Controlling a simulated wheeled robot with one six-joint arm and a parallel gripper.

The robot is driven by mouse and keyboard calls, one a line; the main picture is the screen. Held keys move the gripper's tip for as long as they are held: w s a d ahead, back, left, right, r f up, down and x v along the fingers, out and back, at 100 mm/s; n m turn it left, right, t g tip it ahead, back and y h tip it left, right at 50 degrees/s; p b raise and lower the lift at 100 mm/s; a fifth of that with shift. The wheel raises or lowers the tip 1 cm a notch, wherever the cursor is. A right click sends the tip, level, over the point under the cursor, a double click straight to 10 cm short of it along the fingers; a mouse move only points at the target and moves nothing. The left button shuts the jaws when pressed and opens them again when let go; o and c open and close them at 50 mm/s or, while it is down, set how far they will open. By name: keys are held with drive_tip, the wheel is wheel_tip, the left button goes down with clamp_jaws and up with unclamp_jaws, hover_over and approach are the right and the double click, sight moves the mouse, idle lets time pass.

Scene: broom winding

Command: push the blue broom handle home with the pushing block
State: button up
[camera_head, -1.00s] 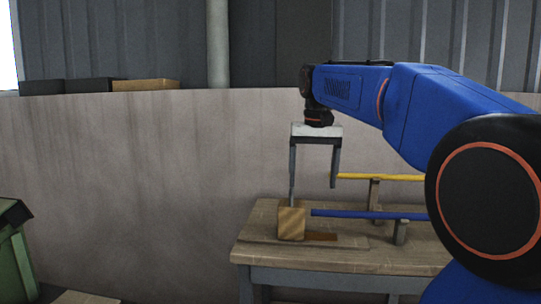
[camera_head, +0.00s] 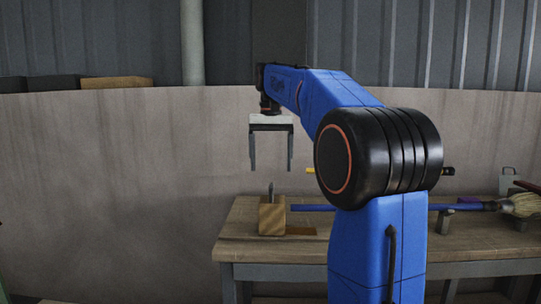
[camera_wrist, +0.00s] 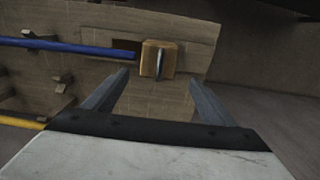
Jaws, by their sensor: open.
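The pushing block (camera_head: 272,218) is a wooden block with a thin grey upright handle. It stands on the bench near its left end, and it also shows in the wrist view (camera_wrist: 150,62). The blue broom handle (camera_head: 312,208) lies level, its left end close to the block; my arm hides its middle. In the wrist view the blue handle (camera_wrist: 70,46) ends just left of the block, apparently with a small gap. My gripper (camera_head: 271,168) is open and empty above the block. Its fingers (camera_wrist: 155,80) show either side of the block in the wrist view.
The wooden bench (camera_head: 240,240) carries a post support (camera_head: 446,220) under the blue handle. A bristled broom head (camera_head: 522,205) is at the right. A yellow handle (camera_wrist: 20,122) lies parallel to the blue one. The space left of the bench looks clear.

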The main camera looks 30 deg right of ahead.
sight(272, 185)
drive_tip(key=shift+f, duration=4.3)
clamp_jaws()
